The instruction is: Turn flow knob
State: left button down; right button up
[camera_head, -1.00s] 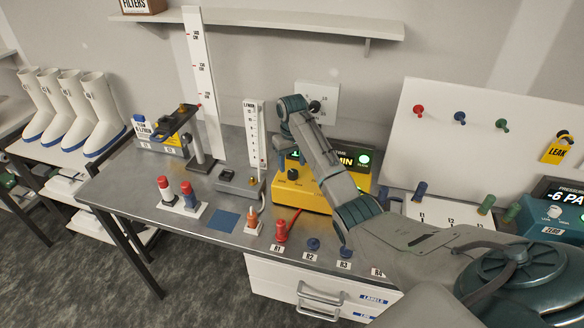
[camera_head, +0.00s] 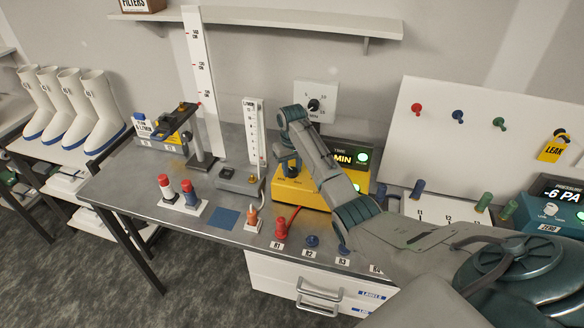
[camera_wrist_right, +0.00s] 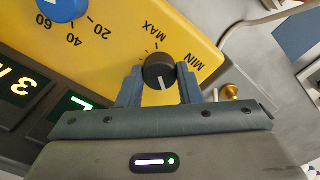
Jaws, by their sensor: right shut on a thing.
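The flow knob is a black round knob (camera_wrist_right: 159,71) with a white pointer line, set between MIN and MAX marks on the yellow pump unit (camera_wrist_right: 125,40). In the right wrist view the pointer faces the gripper's palm. My right gripper (camera_wrist_right: 160,85) has a finger on each side of the knob and is shut on it. In the head view my right gripper (camera_head: 290,165) reaches down onto the left part of the yellow unit (camera_head: 300,194) and largely hides the knob. My left gripper is not in view.
A blue knob (camera_wrist_right: 62,6) with a 20-40-60 scale is on the same panel. A flowmeter column (camera_head: 254,132) stands left of the unit. Red plug (camera_head: 280,229) and blue plugs stand in front. A wall dial (camera_head: 314,104) is behind my arm.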

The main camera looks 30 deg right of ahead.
jog(key=shift+m, duration=0.3)
jog(key=m, duration=0.3)
jog(key=shift+m, duration=1.1)
jog(key=o, duration=1)
jog(key=shift+r, duration=0.1)
